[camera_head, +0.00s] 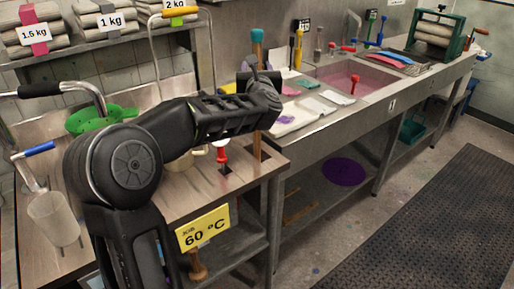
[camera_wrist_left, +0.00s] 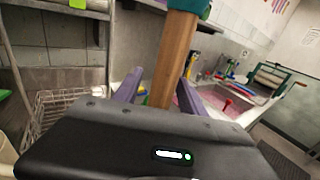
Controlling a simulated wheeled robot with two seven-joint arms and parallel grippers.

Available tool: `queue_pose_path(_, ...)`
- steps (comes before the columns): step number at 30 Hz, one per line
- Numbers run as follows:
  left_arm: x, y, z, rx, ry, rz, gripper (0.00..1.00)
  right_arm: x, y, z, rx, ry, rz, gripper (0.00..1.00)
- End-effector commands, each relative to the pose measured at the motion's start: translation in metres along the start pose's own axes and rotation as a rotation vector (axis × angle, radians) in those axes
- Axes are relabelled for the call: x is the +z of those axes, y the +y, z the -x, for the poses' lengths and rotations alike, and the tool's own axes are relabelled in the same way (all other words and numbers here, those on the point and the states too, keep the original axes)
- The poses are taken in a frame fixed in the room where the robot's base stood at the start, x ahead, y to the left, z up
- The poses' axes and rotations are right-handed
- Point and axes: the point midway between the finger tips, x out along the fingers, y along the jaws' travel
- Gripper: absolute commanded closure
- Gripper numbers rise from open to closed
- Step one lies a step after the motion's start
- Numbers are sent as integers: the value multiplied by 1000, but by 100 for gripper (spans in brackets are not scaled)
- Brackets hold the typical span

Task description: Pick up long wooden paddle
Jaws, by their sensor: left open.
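The long wooden paddle (camera_head: 257,146) stands upright at the right end of the wooden counter, with a teal top (camera_head: 257,36). My left arm reaches across from the left, and its left gripper (camera_head: 257,72) is at the paddle's upper part, hiding some of it. In the left wrist view the wooden shaft (camera_wrist_left: 175,55) rises between the two purple-grey fingers of the open left gripper (camera_wrist_left: 160,82). Whether either finger touches the shaft I cannot tell. My right gripper is in neither view.
A red-handled tool (camera_head: 221,155) stands close left of the paddle on the counter (camera_head: 190,195). A yellow 60 °C sign (camera_head: 203,229) hangs at its front edge. A green colander (camera_head: 100,118) is behind my arm. A metal sink bench (camera_head: 330,135) runs right; the dark floor mat (camera_head: 440,225) is clear.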

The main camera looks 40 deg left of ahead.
Motion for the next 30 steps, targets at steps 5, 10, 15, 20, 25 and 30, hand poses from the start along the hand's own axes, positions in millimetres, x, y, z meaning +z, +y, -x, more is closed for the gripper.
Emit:
queue_pose_path(5,0,0,0,0,0,0,59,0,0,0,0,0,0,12)
queue_pose_path(10,0,0,0,0,0,0,73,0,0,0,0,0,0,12)
queue_pose_path(15,0,0,0,0,0,0,86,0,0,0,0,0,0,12)
queue_pose_path(20,0,0,0,0,0,0,100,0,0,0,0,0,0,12)
queue_pose_path(25,0,0,0,0,0,0,100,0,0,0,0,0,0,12)
queue_pose_path(30,1,0,0,0,-2,0,100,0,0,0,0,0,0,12)
